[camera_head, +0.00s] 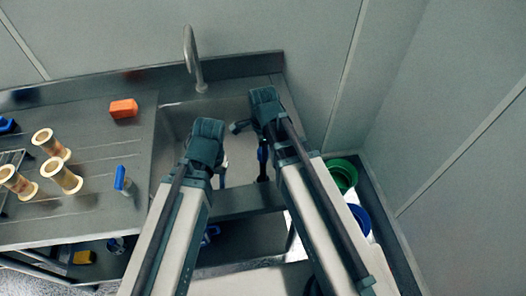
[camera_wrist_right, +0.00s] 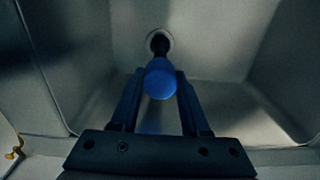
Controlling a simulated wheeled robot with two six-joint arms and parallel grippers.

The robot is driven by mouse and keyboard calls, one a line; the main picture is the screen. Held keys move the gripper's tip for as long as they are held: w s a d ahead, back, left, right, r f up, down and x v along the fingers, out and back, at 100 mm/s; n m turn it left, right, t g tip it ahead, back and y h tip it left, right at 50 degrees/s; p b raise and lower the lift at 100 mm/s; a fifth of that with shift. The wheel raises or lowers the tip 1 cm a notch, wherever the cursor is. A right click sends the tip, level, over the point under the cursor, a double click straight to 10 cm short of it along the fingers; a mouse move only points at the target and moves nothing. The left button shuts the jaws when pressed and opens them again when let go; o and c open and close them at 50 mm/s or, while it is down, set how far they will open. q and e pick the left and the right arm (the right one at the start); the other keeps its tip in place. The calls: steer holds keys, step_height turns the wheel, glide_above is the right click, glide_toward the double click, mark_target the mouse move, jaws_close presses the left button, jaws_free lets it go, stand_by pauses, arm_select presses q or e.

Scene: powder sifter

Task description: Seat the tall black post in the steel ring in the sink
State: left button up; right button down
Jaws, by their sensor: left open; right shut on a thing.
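The tall black post (camera_wrist_right: 158,46) has a rounded blue top (camera_wrist_right: 160,80). In the right wrist view my right gripper (camera_wrist_right: 158,88) is shut on it at the blue part. The post's dark far end lines up with the pale steel ring (camera_wrist_right: 147,38) on the sink floor. I cannot tell whether the end is inside the ring or just above it. In the head view my right gripper (camera_head: 262,146) is over the right part of the sink, with the post below it. My left gripper (camera_head: 220,174) is open at the sink's front left, and its arm hides part of it.
The sink (camera_head: 172,122) has a tall faucet (camera_head: 193,62) behind it. Left on the counter are several cream spools (camera_head: 48,142), an orange block (camera_head: 123,108) and a blue-handled item (camera_head: 123,181). Green (camera_head: 343,174) and blue (camera_head: 359,219) bins stand to the right.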

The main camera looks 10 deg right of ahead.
steer(key=shift+f, duration=0.25)
steer(key=shift+c, duration=1.9)
jaws_free()
steer(key=shift+r, duration=0.15)
steer(key=shift+r, duration=0.15)
step_height(320, 180, up, 12)
steer(key=p, duration=1.2)
steer(key=s+a+n, duration=0.2)
steer(key=s+n, duration=0.2)
steer(key=n, duration=0.7)
steer(key=s+a+n+h, duration=0.1)
steer(key=s+n, duration=0.4)
steer(key=n, duration=0.5)
steer(key=shift+a+n, duration=0.4)
steer(key=shift+a, duration=0.35)
